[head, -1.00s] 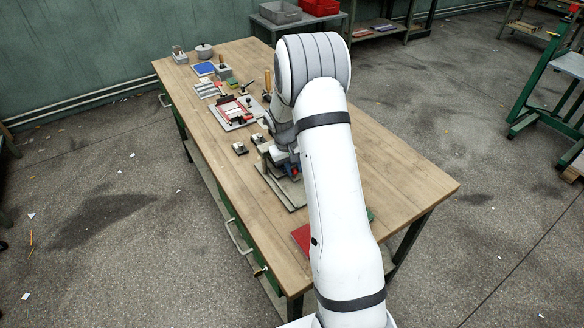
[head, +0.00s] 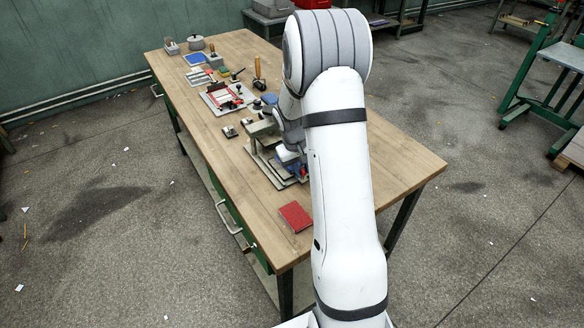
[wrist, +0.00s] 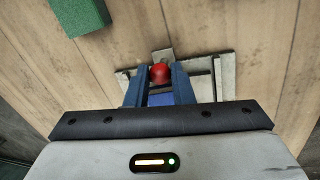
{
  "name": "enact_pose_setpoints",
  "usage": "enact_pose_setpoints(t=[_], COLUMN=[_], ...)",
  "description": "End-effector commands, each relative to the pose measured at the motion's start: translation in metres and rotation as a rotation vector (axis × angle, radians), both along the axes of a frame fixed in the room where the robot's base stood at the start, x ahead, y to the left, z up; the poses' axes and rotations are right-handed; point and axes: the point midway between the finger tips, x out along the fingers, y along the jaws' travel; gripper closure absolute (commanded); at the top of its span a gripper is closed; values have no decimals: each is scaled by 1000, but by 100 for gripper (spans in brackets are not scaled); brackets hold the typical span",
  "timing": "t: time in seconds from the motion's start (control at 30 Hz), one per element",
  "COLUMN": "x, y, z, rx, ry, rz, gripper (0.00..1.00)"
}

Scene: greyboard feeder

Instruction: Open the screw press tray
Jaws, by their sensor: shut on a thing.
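The screw press (head: 264,131) stands on the wooden workbench, partly hidden behind my arm. Its grey base (wrist: 227,78) shows in the wrist view on both sides of my fingers. A red ball knob (wrist: 160,72), with a small metal piece just beyond it, sits between the tips of my two blue fingers. My gripper (wrist: 158,82) is shut on this red knob. In the head view my gripper (head: 302,170) is small and mostly covered by the arm, low at the press's near side. How far the tray stands out of the press cannot be told.
A red book (head: 295,216) lies on the bench near its front edge. A green block (wrist: 80,15) lies on the wood in the wrist view. Beyond the press are a red-framed fixture (head: 228,97), two small dark pieces and a grey pot (head: 196,43). The bench's right side is mostly clear.

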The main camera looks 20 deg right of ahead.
Motion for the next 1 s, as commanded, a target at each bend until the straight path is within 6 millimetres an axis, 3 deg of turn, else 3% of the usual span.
enact_pose_setpoints(t=[0.3, 0.33, 0.57, 0.83, 1.0], x=[0, 0, 1, 1, 2], y=[3, 3, 5, 6, 9], z=[1, 1, 1, 3, 22], rx=[-1, -1, -1, -1, -1], ry=[0, 0, 0, -1, -5], rz=[6, 6, 10, 11, 10], gripper=[100, 76, 58, 57, 57])
